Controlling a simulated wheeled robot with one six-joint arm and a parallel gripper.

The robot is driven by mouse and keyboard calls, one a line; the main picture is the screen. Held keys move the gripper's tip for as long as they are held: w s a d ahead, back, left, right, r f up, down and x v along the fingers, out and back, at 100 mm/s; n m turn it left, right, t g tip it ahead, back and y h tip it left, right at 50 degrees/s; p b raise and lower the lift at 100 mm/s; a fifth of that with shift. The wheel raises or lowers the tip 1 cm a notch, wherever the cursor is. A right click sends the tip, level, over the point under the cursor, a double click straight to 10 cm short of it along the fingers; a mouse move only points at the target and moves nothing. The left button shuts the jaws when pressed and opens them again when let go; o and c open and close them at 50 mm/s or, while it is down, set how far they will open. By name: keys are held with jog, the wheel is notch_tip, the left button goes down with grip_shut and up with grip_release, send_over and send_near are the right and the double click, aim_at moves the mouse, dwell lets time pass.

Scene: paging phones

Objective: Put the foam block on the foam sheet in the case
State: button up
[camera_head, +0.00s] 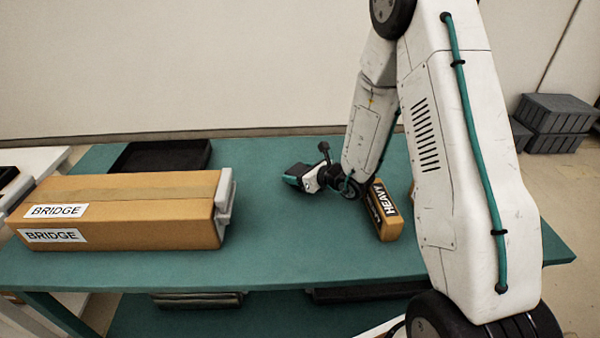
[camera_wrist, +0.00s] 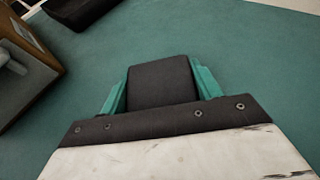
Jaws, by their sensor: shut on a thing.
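My gripper (camera_head: 297,178) is above the green table, right of the middle of the long box. In the wrist view its teal fingers (camera_wrist: 156,88) are shut on a dark grey block (camera_wrist: 160,82), which looks like the foam block. In the head view the block (camera_head: 298,171) shows as a dark shape at the fingertips. A shallow black open container (camera_head: 163,157), perhaps the case, lies at the back left of the table. A dark container edge also shows at the top left of the wrist view (camera_wrist: 78,10). I cannot make out a foam sheet inside it.
A long brown box labelled BRIDGE (camera_head: 130,210) with a grey end piece lies in front of the black container. A small box labelled HEAVY (camera_head: 384,212) stands near my arm. The green table (camera_head: 300,240) is clear between them. Grey crates (camera_head: 560,115) stand at far right.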

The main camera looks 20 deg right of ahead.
jog(key=shift+f, duration=0.1)
jog(key=o, duration=1)
jog(key=shift+d, duration=0.1)
jog(key=shift+c, duration=0.2)
